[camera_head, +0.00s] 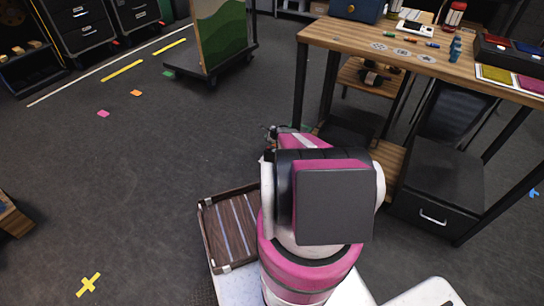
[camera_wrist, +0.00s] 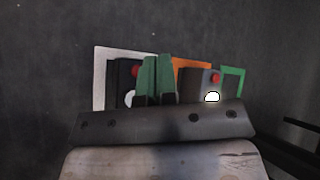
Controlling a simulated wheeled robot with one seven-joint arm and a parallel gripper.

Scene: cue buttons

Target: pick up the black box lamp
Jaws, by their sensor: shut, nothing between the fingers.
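In the wrist view, my gripper (camera_wrist: 155,60) has its two green fingers together, with nothing held between them. A black box (camera_wrist: 117,76) with a red button and a pale round lamp stands just left of the fingers and is partly hidden by them. A second, dark grey box (camera_wrist: 195,84) with a red button and a brightly lit white lamp (camera_wrist: 212,96) is to their right. The lower parts of both boxes are hidden. I cannot tell whether the fingers touch the black box. In the head view, my arm hides most of this area.
Behind the boxes in the wrist view show a white panel (camera_wrist: 101,65), an orange one (camera_wrist: 190,63) and a green one (camera_wrist: 239,75). In the head view, a wooden table (camera_head: 340,36) stands at right and a slatted wooden tray (camera_head: 205,238) beside my base. Floor at left is largely clear.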

